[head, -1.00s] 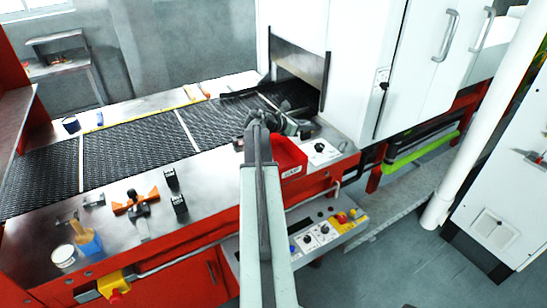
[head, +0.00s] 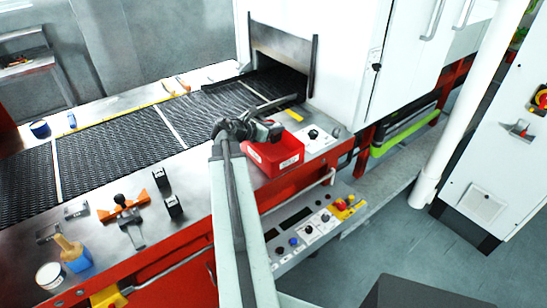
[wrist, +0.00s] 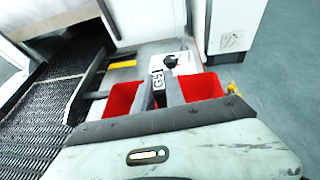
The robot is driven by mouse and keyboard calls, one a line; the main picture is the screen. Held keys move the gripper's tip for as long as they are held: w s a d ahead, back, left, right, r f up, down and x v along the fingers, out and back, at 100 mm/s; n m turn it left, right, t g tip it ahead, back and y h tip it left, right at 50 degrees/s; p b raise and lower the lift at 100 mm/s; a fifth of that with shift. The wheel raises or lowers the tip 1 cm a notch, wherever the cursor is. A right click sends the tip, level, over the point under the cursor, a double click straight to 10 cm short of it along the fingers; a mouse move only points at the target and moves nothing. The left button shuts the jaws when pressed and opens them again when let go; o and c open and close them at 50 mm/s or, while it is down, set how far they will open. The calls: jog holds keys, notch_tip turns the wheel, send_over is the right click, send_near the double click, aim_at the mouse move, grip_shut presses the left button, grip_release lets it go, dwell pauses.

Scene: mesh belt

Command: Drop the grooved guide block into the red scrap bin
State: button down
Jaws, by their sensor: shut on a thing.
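The red scrap bin (head: 290,158) is an open box on the steel ledge at the belt's right end, by the machine's opening. It also shows in the wrist view (wrist: 204,87), on both sides of my jaws. My gripper (head: 264,129) is over the bin's back left part in the head view. In the wrist view my gripper (wrist: 159,92) is shut on a small grey block with a pale lettered face, the grooved guide block (wrist: 157,78). Its groove cannot be made out. The block appears above the bin; its exact height over the rim is unclear.
The black mesh belt (head: 110,150) runs into the white machine housing (head: 345,60). A control plate with a knob (head: 313,134) lies just right of the bin. An orange-handled tool (head: 123,208), a brush (head: 72,253) and a white tub (head: 50,275) stand at the front left.

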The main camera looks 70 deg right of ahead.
jog(key=shift+f+b, duration=0.4)
jog(key=shift+f, duration=0.5)
jog(key=shift+r, duration=0.1)
jog(key=c, duration=1.3)
grip_release()
jog(key=p+v, duration=0.3)
jog(key=v, duration=0.5)
jog(key=shift+d, duration=0.1)
